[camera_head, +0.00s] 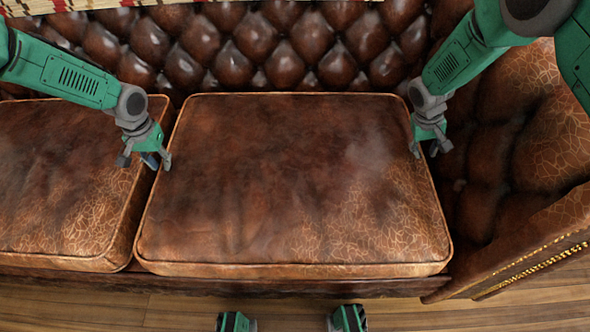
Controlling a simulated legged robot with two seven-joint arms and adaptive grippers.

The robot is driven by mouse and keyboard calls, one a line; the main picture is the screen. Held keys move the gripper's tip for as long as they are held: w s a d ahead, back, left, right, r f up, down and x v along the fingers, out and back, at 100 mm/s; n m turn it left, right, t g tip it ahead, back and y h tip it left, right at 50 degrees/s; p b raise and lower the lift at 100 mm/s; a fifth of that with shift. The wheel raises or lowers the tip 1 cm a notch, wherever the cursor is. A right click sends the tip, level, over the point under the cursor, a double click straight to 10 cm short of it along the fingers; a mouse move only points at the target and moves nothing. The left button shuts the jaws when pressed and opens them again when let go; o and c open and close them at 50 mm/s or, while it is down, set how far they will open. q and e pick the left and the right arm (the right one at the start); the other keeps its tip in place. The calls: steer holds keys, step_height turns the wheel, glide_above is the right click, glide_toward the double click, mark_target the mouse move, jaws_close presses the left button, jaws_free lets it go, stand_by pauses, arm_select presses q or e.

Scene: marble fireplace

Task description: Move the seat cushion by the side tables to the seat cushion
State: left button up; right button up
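A brown cracked-leather seat cushion (290,190) lies flat on a tufted leather sofa, filling the middle of the view. A second, similar seat cushion (60,190) lies beside it on the left, partly cut off by the frame. My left gripper (146,162) is over the gap between the two cushions, fingers apart, near the left edge of the middle cushion. My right gripper (426,152) is at the right edge of the middle cushion, fingers apart. Whether either gripper touches a cushion I cannot tell. No side tables are in view.
The tufted backrest (260,45) rises behind the cushions. A padded armrest (530,140) with a studded front edge closes off the right side. A patterned cloth (60,5) shows at the top. Wooden floor (120,312) lies in front of the sofa.

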arm_select(q)
steer(key=shift+s+f, duration=0.1)
steer(key=shift+f, duration=0.15)
arm_select(e)
steer(key=shift+f, duration=0.15)
arm_select(q)
steer(key=shift+f, duration=0.15)
arm_select(e)
steer(key=shift+a, duration=0.1)
arm_select(q)
steer(key=shift+a+f, duration=0.1)
steer(key=shift+a, duration=0.25)
arm_select(e)
steer(key=shift+a, duration=0.25)
arm_select(q)
jaws_close()
arm_select(e)
jaws_close()
arm_select(q)
steer(key=shift+d, duration=0.1)
arm_select(e)
steer(key=shift+d, duration=0.1)
steer(key=shift+w+r, duration=0.1)
steer(key=shift+r, duration=0.1)
arm_select(q)
steer(key=shift+r, duration=0.2)
steer(key=shift+r, duration=0.1)
arm_select(e)
steer(key=shift+r, duration=0.1)
